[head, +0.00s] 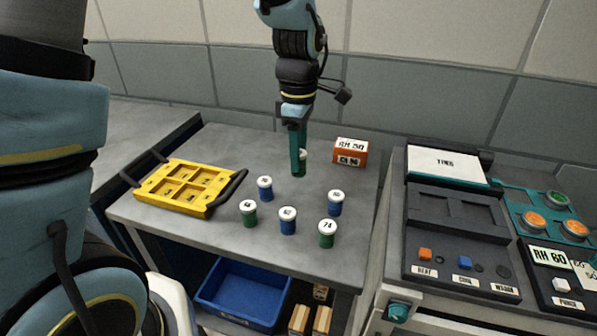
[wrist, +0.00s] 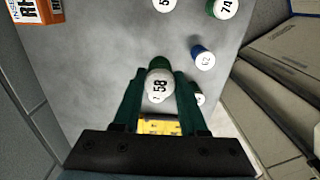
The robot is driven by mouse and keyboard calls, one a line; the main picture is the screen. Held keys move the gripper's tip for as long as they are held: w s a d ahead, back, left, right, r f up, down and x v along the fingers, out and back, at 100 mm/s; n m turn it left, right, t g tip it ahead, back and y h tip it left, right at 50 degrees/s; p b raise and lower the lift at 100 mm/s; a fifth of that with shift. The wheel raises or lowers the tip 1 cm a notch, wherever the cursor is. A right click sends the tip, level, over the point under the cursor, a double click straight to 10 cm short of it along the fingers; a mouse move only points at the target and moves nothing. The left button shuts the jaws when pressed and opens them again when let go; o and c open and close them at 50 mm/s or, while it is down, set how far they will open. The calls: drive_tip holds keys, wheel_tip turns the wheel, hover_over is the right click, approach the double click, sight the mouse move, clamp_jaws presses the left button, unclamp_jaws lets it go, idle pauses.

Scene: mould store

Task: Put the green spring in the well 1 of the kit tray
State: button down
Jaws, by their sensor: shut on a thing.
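The green spring (wrist: 157,66) is a short canister with a white cap marked 58. My gripper (head: 299,165) is shut on it, one finger at each side. In the wrist view my gripper (wrist: 158,92) shows the cap between the fingers; in the head view the fingers hide most of the spring. Whether it clears the table is hard to tell. The yellow kit tray (head: 151,208) lies at the left of the table, to the left of my gripper. Its several wells look empty; their numbers are too small to read. Part of the tray shows beyond the fingers in the wrist view (wrist: 160,127).
Other capped canisters stand near: green ones (head: 249,216) (head: 327,238) and blue ones (head: 265,192) (head: 288,226) (head: 335,207). An orange box (head: 350,154) is behind right. Dark handles (head: 231,187) rise at the tray's ends. A control desk (head: 455,215) stands right.

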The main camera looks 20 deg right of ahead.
drive_tip(key=shift+r, duration=0.35)
drive_tip(key=shift+r+p, duration=0.5)
drive_tip(key=shift+p, duration=0.05)
